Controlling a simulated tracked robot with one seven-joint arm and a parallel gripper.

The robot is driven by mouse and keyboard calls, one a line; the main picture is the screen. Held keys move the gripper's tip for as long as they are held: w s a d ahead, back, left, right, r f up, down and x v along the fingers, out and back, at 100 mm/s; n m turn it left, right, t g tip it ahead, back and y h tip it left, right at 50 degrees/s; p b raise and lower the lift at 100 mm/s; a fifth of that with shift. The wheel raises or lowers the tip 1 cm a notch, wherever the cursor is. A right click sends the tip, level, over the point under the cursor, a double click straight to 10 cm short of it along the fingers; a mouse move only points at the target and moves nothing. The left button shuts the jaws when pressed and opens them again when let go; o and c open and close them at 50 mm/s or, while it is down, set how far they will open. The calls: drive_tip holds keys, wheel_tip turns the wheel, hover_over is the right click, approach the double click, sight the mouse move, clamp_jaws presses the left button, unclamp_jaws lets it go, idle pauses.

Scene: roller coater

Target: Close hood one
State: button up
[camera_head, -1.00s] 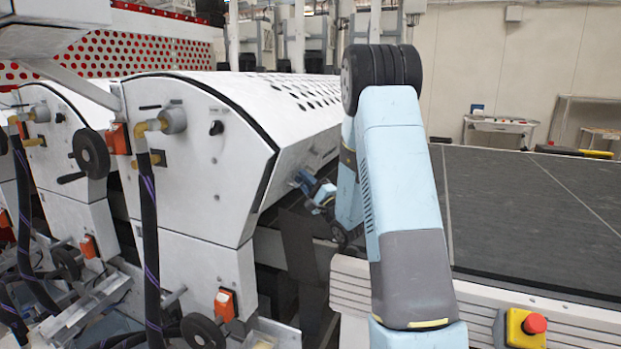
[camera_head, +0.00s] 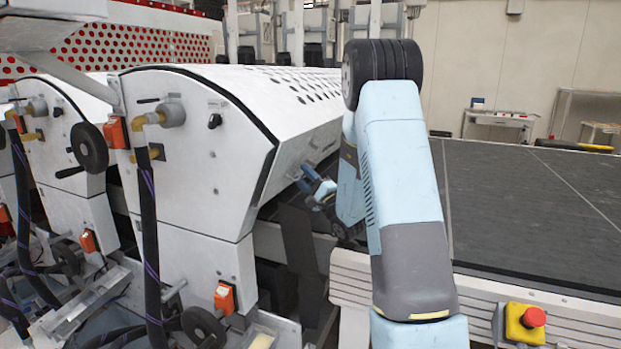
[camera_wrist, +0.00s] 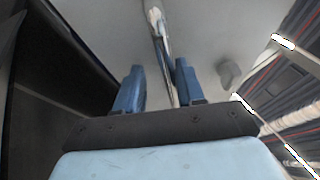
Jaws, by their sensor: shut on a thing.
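A white hood (camera_head: 230,90) with a perforated top covers the nearest coater unit. Its front panel (camera_head: 290,163) slopes down and back toward the machine, with a dark gap beneath its lower edge. My gripper (camera_head: 313,184) is at this front panel, partly hidden by my arm. In the wrist view, the two blue fingers of my gripper (camera_wrist: 158,85) stand either side of a thin metallic handle bar (camera_wrist: 163,55) on the pale hood surface. They are shut on the bar. The far end of the hood is hidden behind my arm.
A second similar unit with a handwheel (camera_head: 90,147) stands at the left. A dark flat conveyor (camera_head: 530,215) lies at the right, with a red emergency button (camera_head: 534,317) on its near side. Black hoses (camera_head: 148,230) hang at the left front.

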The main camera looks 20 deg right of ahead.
drive_tip(key=v, duration=1.4)
drive_tip(key=shift+w, duration=0.1)
